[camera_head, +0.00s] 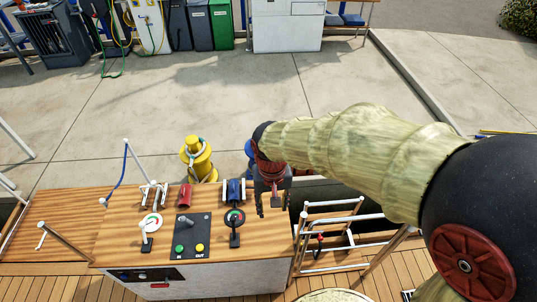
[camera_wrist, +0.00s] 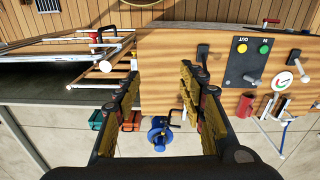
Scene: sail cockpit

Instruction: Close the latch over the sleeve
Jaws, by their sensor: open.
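My gripper (camera_head: 273,205) hangs open and empty over the right end of the wooden console top (camera_head: 115,222). In the wrist view its two fingers (camera_wrist: 160,75) stand apart with bare wood between them. A blue cylinder (camera_head: 233,190) between pale metal side pieces lies just left of my gripper in the head view. A red cylinder (camera_head: 185,196) lies farther left, and also shows in the wrist view (camera_wrist: 243,105). Pale metal fittings (camera_head: 154,194) stand beside the red cylinder. I cannot tell which part is the latch or which cylinder is the sleeve.
A black crank (camera_head: 235,218), a black button panel (camera_head: 193,237) and a gauge with a lever (camera_head: 150,222) stand on the console. A metal railing (camera_head: 335,235) is to its right. A yellow bollard (camera_head: 198,160) stands behind. The dock (camera_head: 150,115) beyond is mostly clear.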

